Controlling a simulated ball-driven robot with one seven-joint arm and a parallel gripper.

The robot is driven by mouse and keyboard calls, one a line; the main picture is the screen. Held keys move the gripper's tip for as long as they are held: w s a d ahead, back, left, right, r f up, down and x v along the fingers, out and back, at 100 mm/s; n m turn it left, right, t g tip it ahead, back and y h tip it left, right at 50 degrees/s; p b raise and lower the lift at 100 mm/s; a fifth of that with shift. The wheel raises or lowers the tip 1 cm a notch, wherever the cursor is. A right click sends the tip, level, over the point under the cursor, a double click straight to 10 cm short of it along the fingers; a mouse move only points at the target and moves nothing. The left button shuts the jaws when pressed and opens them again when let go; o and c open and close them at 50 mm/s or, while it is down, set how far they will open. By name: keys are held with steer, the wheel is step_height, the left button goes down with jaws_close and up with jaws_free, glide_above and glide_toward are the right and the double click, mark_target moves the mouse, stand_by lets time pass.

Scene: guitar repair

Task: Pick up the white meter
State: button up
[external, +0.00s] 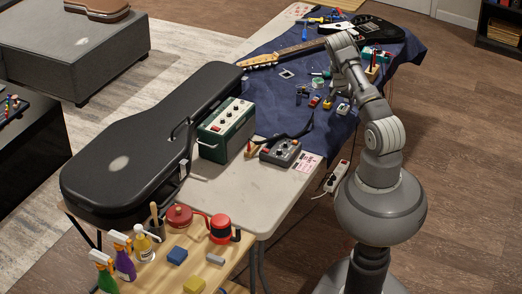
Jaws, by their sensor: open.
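A small white device (343,108), which looks like the white meter, lies on the blue cloth (345,128) near the table's right edge. It is too small to make out its face. My gripper (335,91) hangs from my bent arm just above and beside this device. It is open, and nothing shows between its fingers. The fingers are small and partly lost against the dark cloth, so I cannot tell whether they touch anything.
Small coloured pedals (315,101) lie just left of my gripper. A black guitar (366,30) lies at the far end. A grey control box (281,152), a green amplifier (226,130) and a black guitar case (150,140) stand nearer. A power strip (337,177) hangs at the table's side.

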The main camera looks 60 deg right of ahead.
mark_target(344, 107)
steer(key=b+x, duration=0.1)
steer(key=x, duration=0.3)
steer(key=shift+a+f, duration=0.1)
steer(key=shift+f, duration=0.05)
steer(key=c, duration=1.2)
